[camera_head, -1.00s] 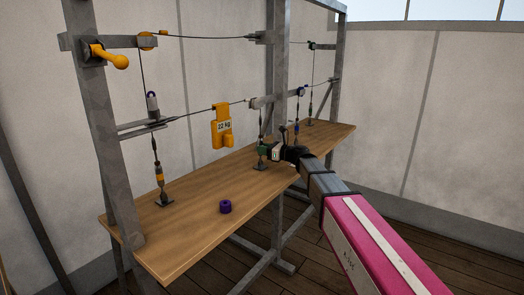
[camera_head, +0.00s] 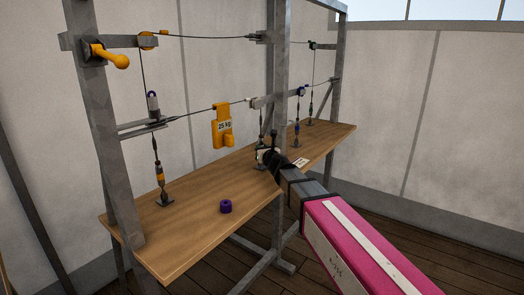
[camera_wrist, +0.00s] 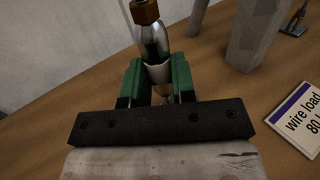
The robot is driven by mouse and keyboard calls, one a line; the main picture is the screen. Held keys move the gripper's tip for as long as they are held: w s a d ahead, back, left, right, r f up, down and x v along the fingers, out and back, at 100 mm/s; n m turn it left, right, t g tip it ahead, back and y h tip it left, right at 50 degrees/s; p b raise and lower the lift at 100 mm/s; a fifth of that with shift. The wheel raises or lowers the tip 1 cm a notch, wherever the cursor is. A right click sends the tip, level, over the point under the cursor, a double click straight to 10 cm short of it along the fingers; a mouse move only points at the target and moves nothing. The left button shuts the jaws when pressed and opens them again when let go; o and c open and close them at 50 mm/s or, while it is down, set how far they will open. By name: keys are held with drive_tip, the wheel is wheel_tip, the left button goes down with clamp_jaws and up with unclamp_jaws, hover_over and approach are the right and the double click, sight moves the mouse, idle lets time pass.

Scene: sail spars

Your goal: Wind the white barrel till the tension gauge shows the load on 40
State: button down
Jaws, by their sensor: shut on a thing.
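The orange tension gauge (camera_head: 223,126) hangs on the wire at the middle left in the head view, and its display appears to read 25 kg. In the wrist view the white barrel (camera_wrist: 158,72) stands between the green jaws of my gripper (camera_wrist: 155,85), which are shut on it. A shiny metal fitting (camera_wrist: 152,40) with a brown part at its top rises above the barrel. In the head view my gripper (camera_head: 266,156) is low at the middle post, and the barrel is mostly hidden there.
A card (camera_wrist: 303,120) reading "wire load 80" lies on the bench (camera_head: 190,222) right of my gripper. A purple ring (camera_head: 226,206) sits near the front edge. Other wire fittings stand left (camera_head: 159,172) and right (camera_head: 297,128). A grey post (camera_wrist: 255,40) rises close by on the right.

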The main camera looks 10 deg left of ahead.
drive_tip(key=c, duration=1)
unclamp_jaws()
drive_tip(key=shift+r, duration=0.15)
drive_tip(key=shift+r, duration=0.2)
drive_tip(key=shift+n+g+y, duration=0.4)
drive_tip(key=shift+y, duration=0.1)
drive_tip(key=n+g+y, duration=0.2)
drive_tip(key=n+g, duration=0.1)
drive_tip(key=g, duration=0.2)
drive_tip(key=n+g+y, duration=0.2)
drive_tip(key=n+g, duration=0.2)
drive_tip(key=w+n+g+y, duration=0.1)
drive_tip(key=n+g+y, duration=0.1)
drive_tip(key=g, duration=0.3)
drive_tip(key=shift+w+d+n+g+y, duration=0.1)
drive_tip(key=shift+d+n+g+y, duration=0.2)
drive_tip(key=shift+n, duration=0.5)
